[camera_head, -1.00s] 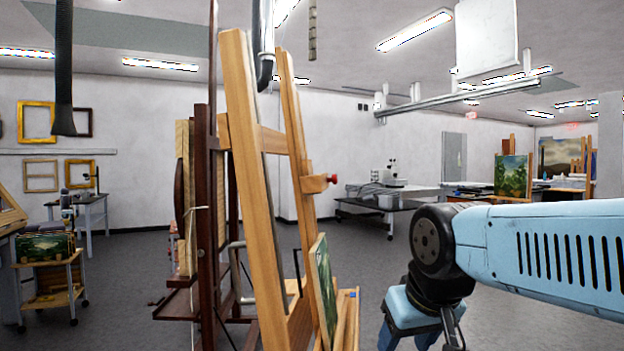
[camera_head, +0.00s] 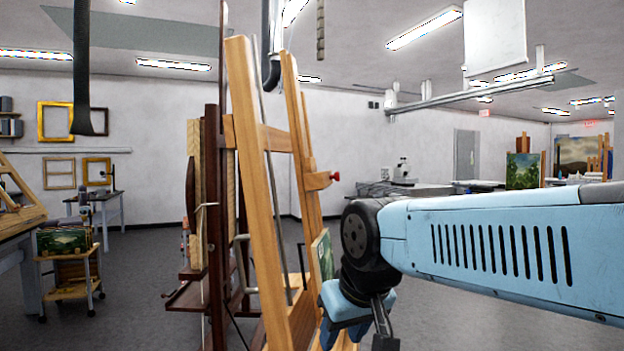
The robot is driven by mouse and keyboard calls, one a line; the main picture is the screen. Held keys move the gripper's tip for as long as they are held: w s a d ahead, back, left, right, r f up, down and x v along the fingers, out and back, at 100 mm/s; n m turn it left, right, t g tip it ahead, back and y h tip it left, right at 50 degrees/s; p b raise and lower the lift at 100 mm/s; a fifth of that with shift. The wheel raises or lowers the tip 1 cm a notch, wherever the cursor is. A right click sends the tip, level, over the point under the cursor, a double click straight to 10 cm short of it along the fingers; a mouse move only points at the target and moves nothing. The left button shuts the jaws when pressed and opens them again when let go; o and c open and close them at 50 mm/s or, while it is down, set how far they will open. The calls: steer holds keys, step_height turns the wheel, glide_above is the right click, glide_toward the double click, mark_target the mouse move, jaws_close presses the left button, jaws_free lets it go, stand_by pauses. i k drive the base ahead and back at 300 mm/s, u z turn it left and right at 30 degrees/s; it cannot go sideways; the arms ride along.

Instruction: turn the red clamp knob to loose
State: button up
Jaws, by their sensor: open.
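The red clamp knob (camera_head: 335,176) is small and sticks out to the right from a wooden clamp block on the light wooden easel (camera_head: 262,200). It is in plain view, and nothing touches it. Whether it is tight or loose cannot be told. My gripper (camera_head: 360,331) hangs at the bottom of the picture, below and slightly right of the knob. It is open and apart from the knob; its lower part is partly cut off by the frame's edge.
A small painting (camera_head: 321,256) on the easel's lower part stands close to my gripper and is partly covered by my arm. A dark wooden easel (camera_head: 213,200) stands just left. Grey floor (camera_head: 150,270) is clear farther left. A bench with a microscope (camera_head: 403,172) stands behind.

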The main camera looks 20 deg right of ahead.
mark_target(337, 177)
steer(key=k, duration=1)
steer(key=z, duration=0.55)
steer(key=i, duration=1.4)
steer(key=z, duration=0.6)
